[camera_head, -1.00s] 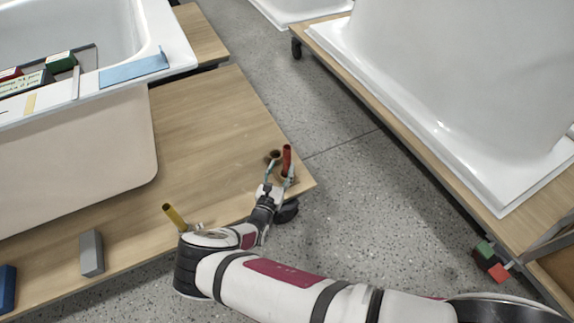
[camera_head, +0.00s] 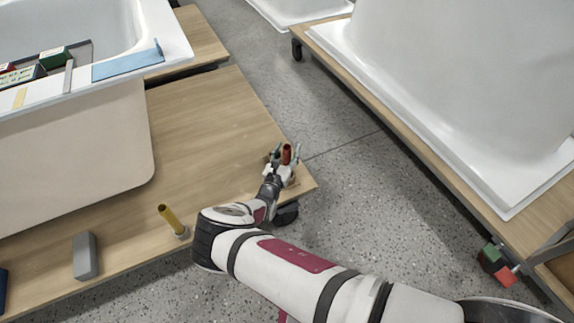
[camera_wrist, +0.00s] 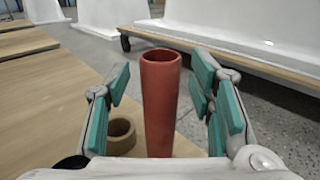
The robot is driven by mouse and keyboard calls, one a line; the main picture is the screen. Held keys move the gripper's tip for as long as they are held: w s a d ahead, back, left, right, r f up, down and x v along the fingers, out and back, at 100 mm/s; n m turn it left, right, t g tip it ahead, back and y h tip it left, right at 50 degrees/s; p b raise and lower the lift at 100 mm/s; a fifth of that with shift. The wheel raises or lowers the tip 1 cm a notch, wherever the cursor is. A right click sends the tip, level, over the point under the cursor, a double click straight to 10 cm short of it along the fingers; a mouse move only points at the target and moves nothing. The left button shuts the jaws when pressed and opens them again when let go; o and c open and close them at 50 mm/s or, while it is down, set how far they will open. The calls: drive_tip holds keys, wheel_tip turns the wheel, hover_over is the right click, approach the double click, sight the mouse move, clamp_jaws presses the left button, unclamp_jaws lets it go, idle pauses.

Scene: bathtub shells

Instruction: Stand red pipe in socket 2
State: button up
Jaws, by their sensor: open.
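The red pipe (camera_head: 287,154) stands upright near the right corner of the wooden platform. It also shows in the wrist view (camera_wrist: 160,105), with its open hollow top facing up. My gripper (camera_head: 286,155) is open, with its teal finger pads (camera_wrist: 97,122) on either side of the pipe. Gaps show between the pads and the pipe, so it is not gripped. The pipe's foot is hidden, so I cannot tell what it stands in. A short, empty brown ring-shaped socket (camera_wrist: 121,135) sits left of the pipe; I cannot read a number on it.
A yellow pipe (camera_head: 170,217) stands leaning in a small grey base, left of my arm. A grey block (camera_head: 85,256) stands near the platform's front edge. A bathtub (camera_head: 75,150) fills the left; another (camera_head: 470,90) stands across the floor gap. Bare wood (camera_head: 200,130) lies between.

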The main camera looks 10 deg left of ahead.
clamp_jaws()
drive_tip(key=shift+r, duration=0.1)
